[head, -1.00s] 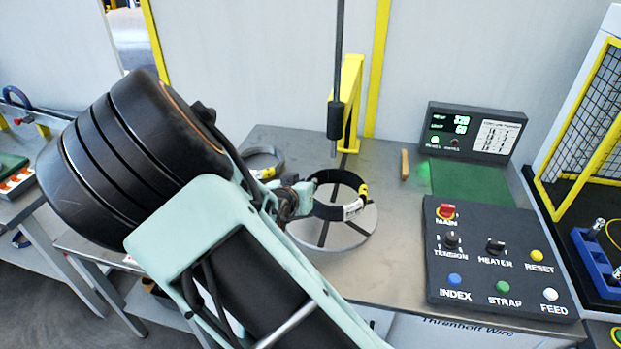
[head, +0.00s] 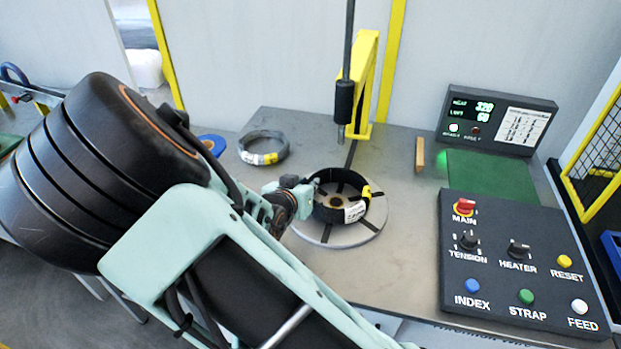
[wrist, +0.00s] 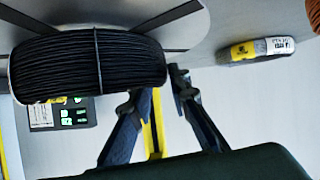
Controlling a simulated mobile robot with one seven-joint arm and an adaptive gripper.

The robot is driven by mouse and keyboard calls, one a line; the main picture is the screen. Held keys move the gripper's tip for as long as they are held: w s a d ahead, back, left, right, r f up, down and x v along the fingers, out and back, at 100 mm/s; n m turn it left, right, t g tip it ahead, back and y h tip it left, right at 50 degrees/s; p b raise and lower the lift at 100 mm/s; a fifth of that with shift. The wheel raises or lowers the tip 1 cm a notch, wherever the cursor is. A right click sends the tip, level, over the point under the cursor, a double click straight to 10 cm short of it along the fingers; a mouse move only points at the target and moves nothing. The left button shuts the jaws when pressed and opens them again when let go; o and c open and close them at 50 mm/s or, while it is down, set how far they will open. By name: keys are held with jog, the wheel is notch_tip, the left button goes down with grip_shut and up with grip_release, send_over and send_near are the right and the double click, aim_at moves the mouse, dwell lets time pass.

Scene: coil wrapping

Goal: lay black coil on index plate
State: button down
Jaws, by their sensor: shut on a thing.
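The black coil (head: 328,213) with a yellow and white label sits over the round grey index plate (head: 352,238) in the head view, roughly level. Plate spokes and a hub show through its middle. I cannot tell whether its underside touches the plate. My gripper (head: 308,190) is at the coil's left side, shut on its ring wall. In the wrist view the coil (wrist: 60,68) fills the upper left, with a pale band across its windings. My gripper's fingers (wrist: 165,82) are at its right end. The plate (wrist: 175,14) with dark slots shows behind.
A grey coil (head: 264,148) lies on the table left of the plate. A dark rod (head: 344,98) on a yellow post stands behind the plate. The control panel (head: 520,265) and display (head: 497,120) are at the right. Bare table lies between plate and panel.

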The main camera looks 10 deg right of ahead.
dwell(0.4)
jog(key=c, duration=2.2)
grip_release()
jog(key=shift+s+f, duration=0.1)
jog(key=o, duration=0.4)
jog(key=shift+s+a+r, duration=0.1)
jog(key=shift+a+r, duration=0.05)
jog(key=shift+r, duration=0.1)
jog(key=p+v, duration=0.4)
jog(key=v, duration=0.7)
jog(key=shift+s+a+r, duration=0.1)
jog(key=shift+s+r, duration=0.05)
jog(key=shift+s, duration=0.15)
